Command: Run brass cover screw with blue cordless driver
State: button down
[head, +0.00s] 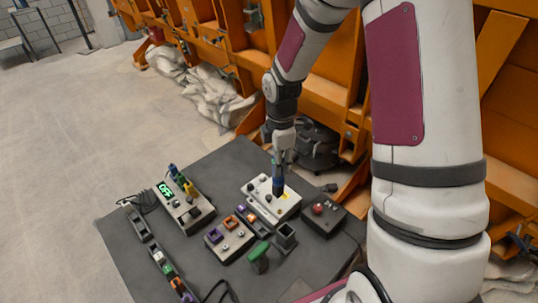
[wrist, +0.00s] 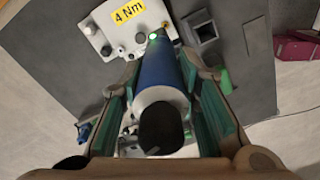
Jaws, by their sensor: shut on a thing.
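My gripper (head: 281,160) points down over the white cover panel (head: 259,196) and is shut on the blue driver (head: 277,182). In the wrist view the driver (wrist: 155,72) lies between my two green-padded fingers, its dark rounded end toward the camera. A small green light shows at its far end. The driver stands roughly upright over the panel. Its tip is hidden, so I cannot tell whether it touches a screw. The panel (wrist: 95,38) bears a yellow "4 Nm" label and several dark round knobs or screws.
A dark square socket (head: 286,236) and a green-handled thing (head: 258,257) stand in front of the panel. A black box with a red button (head: 317,208) is at right. A purple-and-orange module (head: 229,240) and a display unit (head: 184,211) lie left on the dark table (head: 130,252).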

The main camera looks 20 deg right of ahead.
jog(key=shift+s+d, duration=0.2)
jog(key=shift+s, duration=0.5)
